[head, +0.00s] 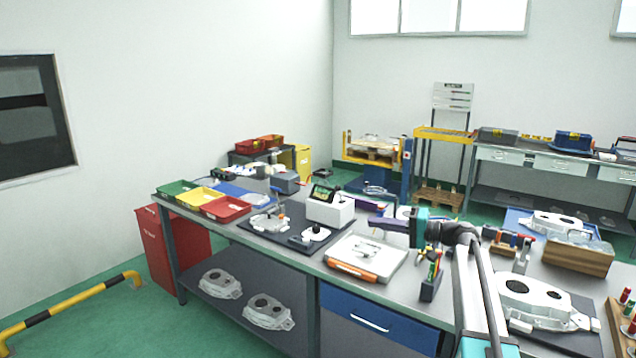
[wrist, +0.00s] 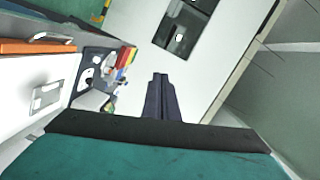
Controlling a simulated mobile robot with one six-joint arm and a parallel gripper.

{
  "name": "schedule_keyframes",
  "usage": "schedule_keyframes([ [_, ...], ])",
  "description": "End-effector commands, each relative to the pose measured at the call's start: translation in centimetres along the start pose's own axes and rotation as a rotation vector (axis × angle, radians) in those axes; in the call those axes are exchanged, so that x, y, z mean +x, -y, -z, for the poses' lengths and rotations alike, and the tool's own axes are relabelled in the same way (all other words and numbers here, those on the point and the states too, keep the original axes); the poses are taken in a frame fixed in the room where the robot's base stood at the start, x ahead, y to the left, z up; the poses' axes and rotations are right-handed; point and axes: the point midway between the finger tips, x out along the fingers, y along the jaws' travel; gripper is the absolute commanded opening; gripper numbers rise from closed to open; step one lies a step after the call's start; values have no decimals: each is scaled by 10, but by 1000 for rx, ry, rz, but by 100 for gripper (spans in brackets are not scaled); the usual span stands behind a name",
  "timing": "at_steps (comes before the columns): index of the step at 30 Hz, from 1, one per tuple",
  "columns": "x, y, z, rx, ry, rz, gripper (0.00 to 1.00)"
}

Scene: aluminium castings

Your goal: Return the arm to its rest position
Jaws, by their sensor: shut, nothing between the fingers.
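My arm rises from the bottom right of the head view, and its wrist bends left above the workbench (head: 292,238). My gripper (head: 374,223) points left over the bench, above the white board with the orange edge (head: 366,257). In the wrist view, my gripper (wrist: 160,78) has its two dark fingers together with nothing between them. The wrist view is turned on its side and shows the wall beyond the fingers.
Green, yellow and red trays (head: 226,208) stand at the bench's left end. A white device (head: 330,207) stands behind the board. A tool holder (head: 431,282) and a casting (head: 538,301) are near my arm. A yellow-black rail (head: 75,308) is on the floor.

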Motion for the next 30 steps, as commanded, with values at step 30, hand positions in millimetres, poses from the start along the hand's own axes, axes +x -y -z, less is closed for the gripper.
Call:
schedule_keyframes([
  [30, 85, -316, -292, 308, 284, -287, 0],
])
